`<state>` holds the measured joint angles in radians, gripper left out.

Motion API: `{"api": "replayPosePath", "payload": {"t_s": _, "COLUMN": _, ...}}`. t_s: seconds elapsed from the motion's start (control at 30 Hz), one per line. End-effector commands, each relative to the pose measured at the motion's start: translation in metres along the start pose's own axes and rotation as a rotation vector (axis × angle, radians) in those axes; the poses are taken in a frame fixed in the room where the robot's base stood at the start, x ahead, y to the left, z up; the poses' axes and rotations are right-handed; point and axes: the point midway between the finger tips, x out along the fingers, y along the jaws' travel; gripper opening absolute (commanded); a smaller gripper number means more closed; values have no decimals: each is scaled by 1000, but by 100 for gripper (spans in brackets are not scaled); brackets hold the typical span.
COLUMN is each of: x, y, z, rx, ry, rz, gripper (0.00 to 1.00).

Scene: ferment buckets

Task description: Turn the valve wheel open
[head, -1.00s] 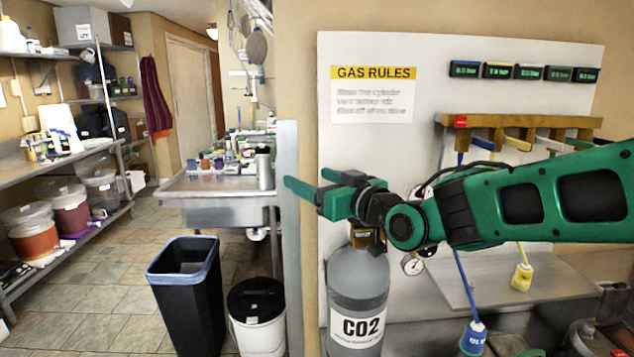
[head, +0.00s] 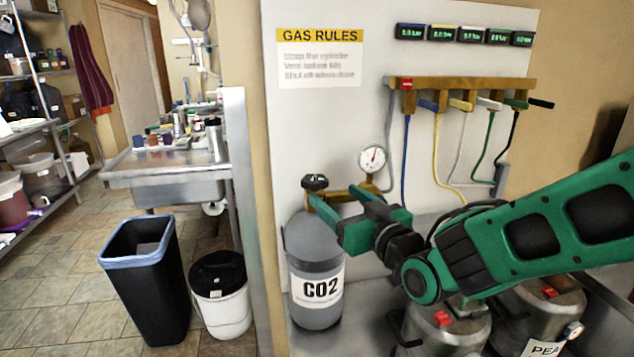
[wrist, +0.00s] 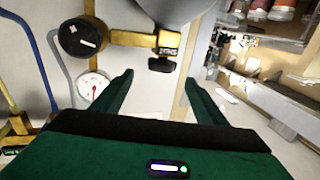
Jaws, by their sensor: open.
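The grey CO2 cylinder (head: 315,250) stands upright against the white panel. Its black valve wheel (head: 315,182) sits on top of a brass fitting (head: 330,198). My gripper (head: 347,218) is open and empty, just right of the cylinder's shoulder and a little below the wheel in the head view. In the wrist view the wheel (wrist: 161,65) is between the lines of the two fingers, just past the fingertips (wrist: 160,80), with no contact visible. A larger black knob (wrist: 82,38) and the pressure gauge (wrist: 93,86) lie left of the fingers. The gauge also shows in the head view (head: 373,158).
A wooden manifold (head: 455,94) with coloured hoses hangs at the right. Metal kegs (head: 540,310) stand below my arm. A black bin (head: 145,275) and a white bucket (head: 220,300) stand left of the panel. A sink table (head: 165,178) is behind them.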

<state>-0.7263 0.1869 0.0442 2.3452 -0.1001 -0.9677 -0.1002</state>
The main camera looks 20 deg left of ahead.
Motion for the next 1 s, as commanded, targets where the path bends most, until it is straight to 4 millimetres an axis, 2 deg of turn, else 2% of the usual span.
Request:
{"api": "replayPosePath", "payload": {"t_s": 0.4, "x": 68, "y": -2, "z": 0, "rx": 0, "ry": 0, "rz": -2, "gripper": 67}}
{"api": "replayPosePath", "payload": {"t_s": 0.6, "x": 94, "y": -2, "z": 0, "rx": 1, "ry": 0, "rz": -1, "gripper": 67}}
{"api": "replayPosePath", "payload": {"t_s": 0.77, "x": 103, "y": -2, "z": 0, "rx": 1, "ry": 0, "rz": -2, "gripper": 67}}
{"api": "replayPosePath", "payload": {"t_s": 1.0, "x": 105, "y": -2, "z": 0, "rx": 0, "ry": -1, "rz": -1, "gripper": 67}}
